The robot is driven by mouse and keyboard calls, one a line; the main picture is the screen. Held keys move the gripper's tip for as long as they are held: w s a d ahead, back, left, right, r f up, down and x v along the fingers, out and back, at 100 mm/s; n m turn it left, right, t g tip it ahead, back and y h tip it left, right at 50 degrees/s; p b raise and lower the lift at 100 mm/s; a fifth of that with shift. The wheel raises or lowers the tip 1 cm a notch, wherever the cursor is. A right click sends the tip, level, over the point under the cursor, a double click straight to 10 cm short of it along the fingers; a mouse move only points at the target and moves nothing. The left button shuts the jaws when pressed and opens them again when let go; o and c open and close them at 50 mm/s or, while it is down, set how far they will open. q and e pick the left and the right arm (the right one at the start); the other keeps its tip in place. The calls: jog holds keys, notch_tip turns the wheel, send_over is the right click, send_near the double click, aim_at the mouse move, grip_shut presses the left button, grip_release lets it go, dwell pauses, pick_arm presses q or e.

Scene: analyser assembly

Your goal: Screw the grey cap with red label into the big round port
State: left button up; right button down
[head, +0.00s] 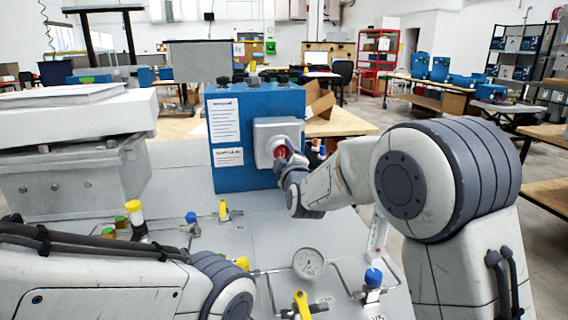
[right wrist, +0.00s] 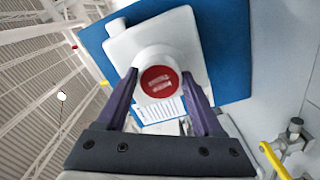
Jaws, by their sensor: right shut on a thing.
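The grey cap with the red label (right wrist: 157,82) sits between the two fingers of my right gripper (right wrist: 160,100), at the front of a light grey square housing on the blue box. In the head view the cap's red face (head: 281,152) shows just beside the right gripper (head: 288,160), which is shut on it. The big round port is hidden behind the cap, so I cannot tell how deep the cap sits. The grey housing (head: 264,130) is fixed to the front of the blue box (head: 232,175). My left arm shows at lower left; its gripper is out of view.
A panel in front carries a pressure gauge (head: 308,263), a blue-knobbed valve (head: 373,278), yellow-handled valves (head: 302,304) and thin pipes. A large grey unit (head: 75,175) stands at the left. Bare panel lies below the blue box.

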jog(key=m, duration=0.1)
jog(key=f+m, duration=0.1)
jog(key=shift+m+b, duration=0.4)
jog(key=m+b, duration=0.3)
jog(key=m, duration=0.3)
jog(key=shift+a+b, duration=0.15)
jog(key=shift+b, duration=0.15)
grip_release()
jog(key=shift+r, duration=0.15)
pick_arm(q)
notch_tip(320, 180, down, 5)
jog(key=shift+f, duration=0.15)
pick_arm(e)
jog(key=shift+s, duration=0.1)
